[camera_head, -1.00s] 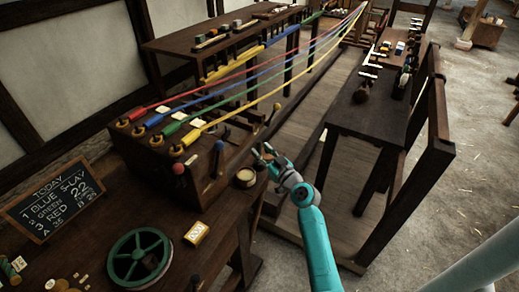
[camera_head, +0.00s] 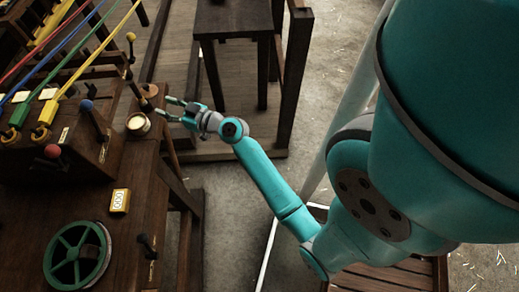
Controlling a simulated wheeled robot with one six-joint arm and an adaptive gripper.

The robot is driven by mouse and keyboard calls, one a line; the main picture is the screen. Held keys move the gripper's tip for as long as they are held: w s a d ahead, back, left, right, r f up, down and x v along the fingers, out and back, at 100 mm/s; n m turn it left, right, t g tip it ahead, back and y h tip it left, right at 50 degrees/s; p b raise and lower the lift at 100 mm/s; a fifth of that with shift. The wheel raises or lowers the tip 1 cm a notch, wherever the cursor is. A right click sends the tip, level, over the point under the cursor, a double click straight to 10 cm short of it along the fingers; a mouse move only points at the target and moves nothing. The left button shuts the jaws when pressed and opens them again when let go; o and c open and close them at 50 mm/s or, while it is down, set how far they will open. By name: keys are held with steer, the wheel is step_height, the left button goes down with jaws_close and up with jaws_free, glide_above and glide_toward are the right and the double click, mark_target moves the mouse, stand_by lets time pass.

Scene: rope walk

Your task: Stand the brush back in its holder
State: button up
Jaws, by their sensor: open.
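My gripper (camera_head: 170,108) is open, its two fingers pointing left toward the bench edge. Its fingertips are just right of a small round pot (camera_head: 138,123) with a pale top, near the bench's right edge. I see nothing between the fingers. A small brown wooden piece (camera_head: 149,90) sits just behind the pot; I cannot tell if it is the holder. I cannot make out the brush for sure in this view.
Coloured ropes run at upper left.

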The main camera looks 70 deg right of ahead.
steer(key=s+a+f+m+g, duration=0.1)
steer(key=s+a+f, duration=0.4)
steer(key=s+a, duration=0.35)
steer(key=s+a+f+g, duration=0.2)
steer(key=s+a+f, duration=0.2)
steer(key=s+a, duration=0.45)
steer(key=s+a+r+n, duration=0.1)
steer(key=s+a+r, duration=0.1)
steer(key=s, duration=0.4)
steer(key=s+a+r+y, duration=0.1)
steer(key=s+a+r, duration=0.1)
steer(key=s+r, duration=0.2)
steer(key=s+a+r+n+y, duration=0.1)
steer(key=s+a+r, duration=0.1)
steer(key=s, duration=0.8)
steer(key=shift+a+r+n, duration=0.3)
steer(key=shift+a+r, duration=0.05)
steer(key=shift+r, duration=0.2)
